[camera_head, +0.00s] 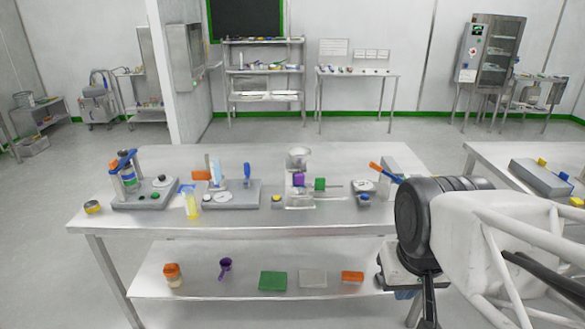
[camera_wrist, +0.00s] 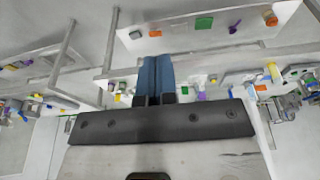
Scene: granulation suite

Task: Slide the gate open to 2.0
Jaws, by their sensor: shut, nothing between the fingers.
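In the head view a small hopper device stands near the middle of the table. It has a pale cup (camera_head: 298,157) on top, a purple part (camera_head: 298,180) and a green knob (camera_head: 320,184) on a thin rod pointing right. I cannot tell which part is the gate, and no scale is readable. My gripper shows in the wrist view (camera_wrist: 154,62) with its two blue fingers together and nothing between them. In the head view my arm is at the right, by the table's front right corner, well away from the hopper device.
The steel table (camera_head: 245,222) also bears a blue-handled device (camera_head: 128,172), a grey dial device (camera_head: 222,196), a yellow cylinder (camera_head: 192,206) and an orange-handled tool (camera_head: 376,167). The lower shelf (camera_head: 200,288) holds a green box (camera_head: 273,281) and a purple scoop (camera_head: 225,268). A second table stands right.

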